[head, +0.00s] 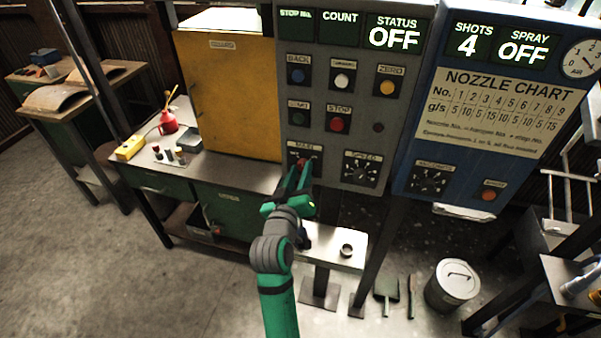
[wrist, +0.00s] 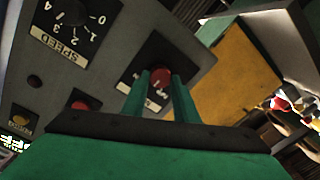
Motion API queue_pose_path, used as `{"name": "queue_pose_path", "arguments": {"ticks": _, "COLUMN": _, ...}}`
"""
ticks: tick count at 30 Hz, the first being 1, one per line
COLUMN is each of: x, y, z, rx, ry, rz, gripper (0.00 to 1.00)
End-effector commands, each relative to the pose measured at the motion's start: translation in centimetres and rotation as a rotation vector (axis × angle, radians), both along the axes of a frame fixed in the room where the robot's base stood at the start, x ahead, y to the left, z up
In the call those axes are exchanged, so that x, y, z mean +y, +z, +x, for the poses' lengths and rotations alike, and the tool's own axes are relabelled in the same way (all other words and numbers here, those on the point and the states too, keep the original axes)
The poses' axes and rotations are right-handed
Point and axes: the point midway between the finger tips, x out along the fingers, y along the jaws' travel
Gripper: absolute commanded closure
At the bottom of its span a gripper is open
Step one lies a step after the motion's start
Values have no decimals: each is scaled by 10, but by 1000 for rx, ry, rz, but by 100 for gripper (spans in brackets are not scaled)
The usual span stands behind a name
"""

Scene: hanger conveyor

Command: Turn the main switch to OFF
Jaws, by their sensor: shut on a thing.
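The main switch (head: 303,161) is a red knob on a dark plate, low on the left of the grey control panel (head: 352,60). My green gripper (head: 300,180) reaches up to it and is shut on the knob. In the wrist view the red knob (wrist: 160,77) sits between the two green fingers (wrist: 160,90). The fingers hide its sides, and I cannot read which way it points. The status display (head: 394,34) at the panel's top reads OFF.
A speed dial (head: 361,170) is close to the right of the main switch, and a red stop button (head: 338,124) is above it. A blue panel (head: 480,110) stands at the right. A yellow cabinet (head: 228,95) is at the left. A small shelf (head: 335,252) is below.

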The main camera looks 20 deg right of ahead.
Motion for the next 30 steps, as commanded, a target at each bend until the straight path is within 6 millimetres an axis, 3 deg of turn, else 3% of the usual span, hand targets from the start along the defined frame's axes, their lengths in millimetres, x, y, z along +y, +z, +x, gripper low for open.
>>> {"name": "queue_pose_path", "arguments": {"ticks": 18, "x": 2, "y": -1, "z": 1, "rx": 320, "ry": 0, "rz": -472, "gripper": 96}}
{"name": "queue_pose_path", "arguments": {"ticks": 30, "x": 2, "y": -2, "z": 1, "rx": 453, "ry": 0, "rz": -667, "gripper": 96}}
